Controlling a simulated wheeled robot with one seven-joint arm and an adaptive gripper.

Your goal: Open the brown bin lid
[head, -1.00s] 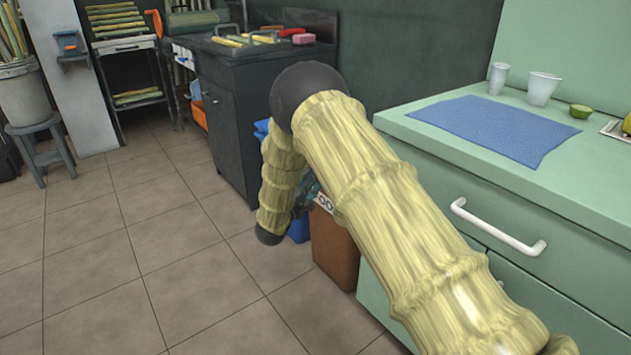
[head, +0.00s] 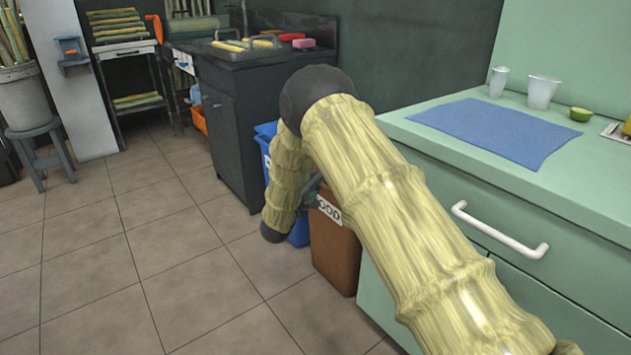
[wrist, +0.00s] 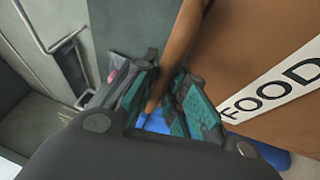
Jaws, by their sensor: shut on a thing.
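The brown bin (head: 335,255) stands on the floor beside the green cabinet in the head view, its top hidden behind my arm. Its white FOOD label is partly covered there, but it shows large in the wrist view (wrist: 275,88), on the brown front (wrist: 285,30). My gripper (wrist: 163,78) has its teal-padded fingers on both sides of a thin brown edge, which appears to be the lid (wrist: 183,45). It is shut on that edge. In the head view my gripper is mostly hidden behind my arm. How far the lid is raised cannot be told.
A blue bin (head: 299,232) stands right beside the brown one. The green cabinet (head: 440,185) with a white handle (head: 500,232) is close on the right. A dark counter (head: 235,125) stands behind. The tiled floor (head: 150,260) at left is clear.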

